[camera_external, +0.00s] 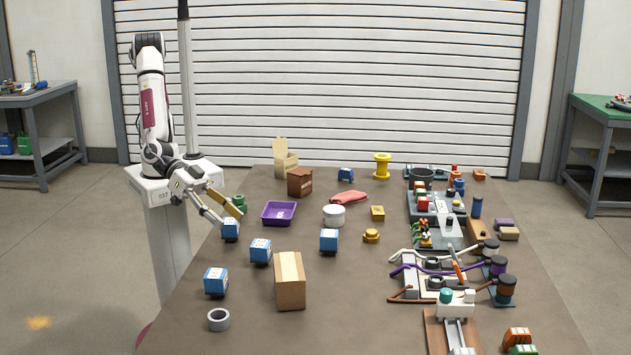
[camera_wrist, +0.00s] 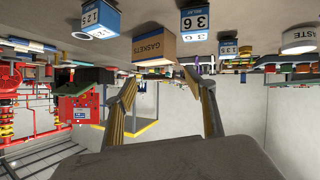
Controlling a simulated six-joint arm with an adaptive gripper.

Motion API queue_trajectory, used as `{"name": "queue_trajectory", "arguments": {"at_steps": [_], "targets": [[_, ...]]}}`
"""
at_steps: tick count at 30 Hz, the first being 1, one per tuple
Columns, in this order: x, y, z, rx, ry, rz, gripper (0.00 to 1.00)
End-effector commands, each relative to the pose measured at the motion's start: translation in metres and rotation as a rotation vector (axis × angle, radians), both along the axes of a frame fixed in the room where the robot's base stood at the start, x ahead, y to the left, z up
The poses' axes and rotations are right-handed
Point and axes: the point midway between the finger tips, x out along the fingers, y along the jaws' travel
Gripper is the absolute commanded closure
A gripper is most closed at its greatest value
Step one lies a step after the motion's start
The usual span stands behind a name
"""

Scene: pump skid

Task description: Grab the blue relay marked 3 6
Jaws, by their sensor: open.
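The blue relay marked 3 6 (camera_wrist: 195,22) shows upside down at the top of the wrist view, its white label facing me. In the external view it appears to be the blue-and-white relay (camera_external: 260,250) in the middle of the left group. My gripper (camera_external: 232,214) has gold fingers and is at the table's left side, behind and left of that relay and apart from it. In the wrist view my gripper (camera_wrist: 160,76) is open, with nothing between the fingers. Another relay (camera_external: 230,229) sits close to the gripper. A relay marked 12 8 (camera_wrist: 96,18) is at the upper left.
A cardboard box marked GASKETS (camera_wrist: 155,44) is near the relay; it also shows in the external view (camera_external: 290,281). Another blue relay (camera_external: 328,240), a purple tray (camera_external: 279,213) and a grey ring (camera_external: 219,320) are around. Pump parts crowd the right side. The front middle is clear.

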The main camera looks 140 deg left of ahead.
Motion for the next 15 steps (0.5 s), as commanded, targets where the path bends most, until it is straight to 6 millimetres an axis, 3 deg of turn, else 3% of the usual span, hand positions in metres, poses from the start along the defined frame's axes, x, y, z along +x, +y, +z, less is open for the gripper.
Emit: {"name": "queue_trajectory", "arguments": {"at_steps": [7, 15], "targets": [[-0.004, 0.016, -0.046, 0.111, 0.004, 0.117, 0.45], [-0.016, 0.032, -0.076, 0.218, 0.007, 0.215, 0.45]]}}
